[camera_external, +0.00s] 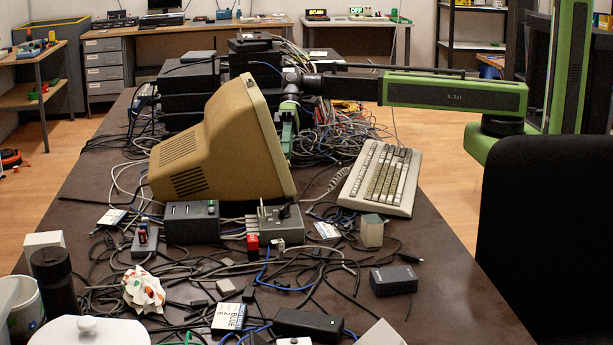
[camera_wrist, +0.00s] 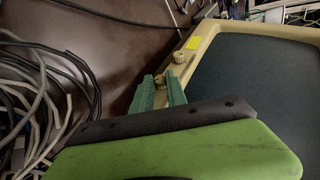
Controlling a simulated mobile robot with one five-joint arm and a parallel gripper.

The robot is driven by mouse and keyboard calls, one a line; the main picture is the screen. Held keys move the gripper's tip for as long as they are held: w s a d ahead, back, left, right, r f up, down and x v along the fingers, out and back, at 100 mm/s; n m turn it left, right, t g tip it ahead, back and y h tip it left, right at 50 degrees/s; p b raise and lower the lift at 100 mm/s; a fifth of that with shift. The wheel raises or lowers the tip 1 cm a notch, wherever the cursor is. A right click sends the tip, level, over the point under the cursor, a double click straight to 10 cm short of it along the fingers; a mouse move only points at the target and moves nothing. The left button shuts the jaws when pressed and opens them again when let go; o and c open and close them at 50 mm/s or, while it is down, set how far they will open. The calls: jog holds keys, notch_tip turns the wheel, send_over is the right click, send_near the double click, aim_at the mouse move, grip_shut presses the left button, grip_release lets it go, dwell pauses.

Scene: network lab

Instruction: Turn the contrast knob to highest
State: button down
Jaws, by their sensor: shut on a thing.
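The beige monitor (camera_external: 205,150) stands tilted on the cluttered table in the external view, its screen facing right. My green gripper (camera_external: 286,130) is at its front side, and the knobs are hidden there. In the wrist view, the monitor's beige bezel (camera_wrist: 207,30) runs along the dark screen (camera_wrist: 265,85). My gripper (camera_wrist: 163,86) is shut on a small beige knob (camera_wrist: 159,80) on this bezel. A second beige knob (camera_wrist: 179,57) sits farther along, clear of the fingers. No label or pointer mark is readable, so I cannot tell the knob's setting.
A keyboard (camera_external: 381,178) lies right of the monitor. Loose cables (camera_external: 335,135) cover much of the table behind my gripper. A dark box with a lever (camera_external: 281,222) stands in front of the monitor.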

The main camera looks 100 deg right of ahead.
jog(key=shift+s, duration=0.1)
jog(key=c, duration=1.6)
grip_release()
jog(key=p+v, duration=1.1)
jog(key=v, duration=0.6)
jog(key=shift+r, duration=0.15)
